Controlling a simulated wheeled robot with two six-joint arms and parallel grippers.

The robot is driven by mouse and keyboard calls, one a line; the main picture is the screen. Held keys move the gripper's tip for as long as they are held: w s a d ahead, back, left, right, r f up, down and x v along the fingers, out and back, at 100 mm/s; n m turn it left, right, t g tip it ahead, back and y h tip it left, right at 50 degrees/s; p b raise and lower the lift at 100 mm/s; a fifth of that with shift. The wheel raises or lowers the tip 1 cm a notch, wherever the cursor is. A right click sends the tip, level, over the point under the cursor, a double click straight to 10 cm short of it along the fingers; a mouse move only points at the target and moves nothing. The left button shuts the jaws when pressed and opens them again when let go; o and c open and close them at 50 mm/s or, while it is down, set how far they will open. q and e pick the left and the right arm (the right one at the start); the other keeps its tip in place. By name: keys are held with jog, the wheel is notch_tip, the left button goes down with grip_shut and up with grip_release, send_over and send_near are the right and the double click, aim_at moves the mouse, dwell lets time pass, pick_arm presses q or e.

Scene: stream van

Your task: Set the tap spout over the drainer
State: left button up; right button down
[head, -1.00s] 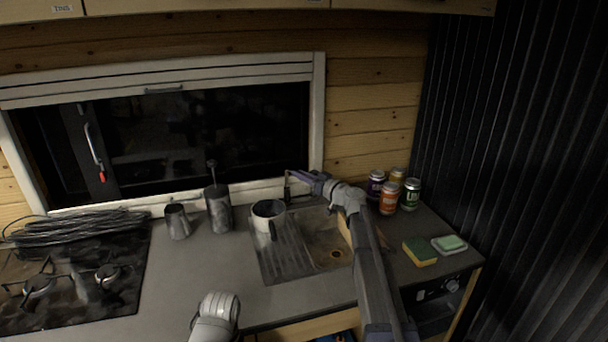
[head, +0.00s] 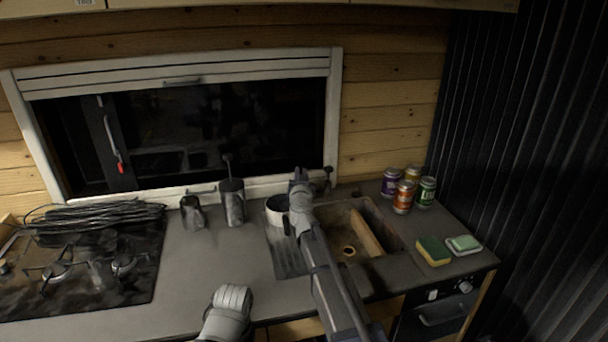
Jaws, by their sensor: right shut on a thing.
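The dark tap (head: 327,181) stands at the back edge of the sink, just right of my right gripper. Its spout is mostly hidden behind that gripper, so I cannot tell exactly where it points. My right gripper (head: 299,176) is shut on what seems to be the spout, above the back of the drainer side. The ridged drainer (head: 284,257) lies left of the sink basin, partly covered by my right arm. Part of my left arm shows at the bottom; its gripper is out of view.
Several cans (head: 403,197) and a sponge (head: 433,251) are right of the basin (head: 350,235).

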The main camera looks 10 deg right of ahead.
jog(key=shift+m+h, duration=0.3)
jog(key=shift+h, duration=0.2)
jog(key=c, duration=0.9)
grip_release()
jog(key=shift+a, duration=0.1)
jog(key=shift+o, duration=0.2)
jog(key=shift+r, duration=0.1)
notch_tip(320, 180, up, 10)
jog(key=p, duration=1)
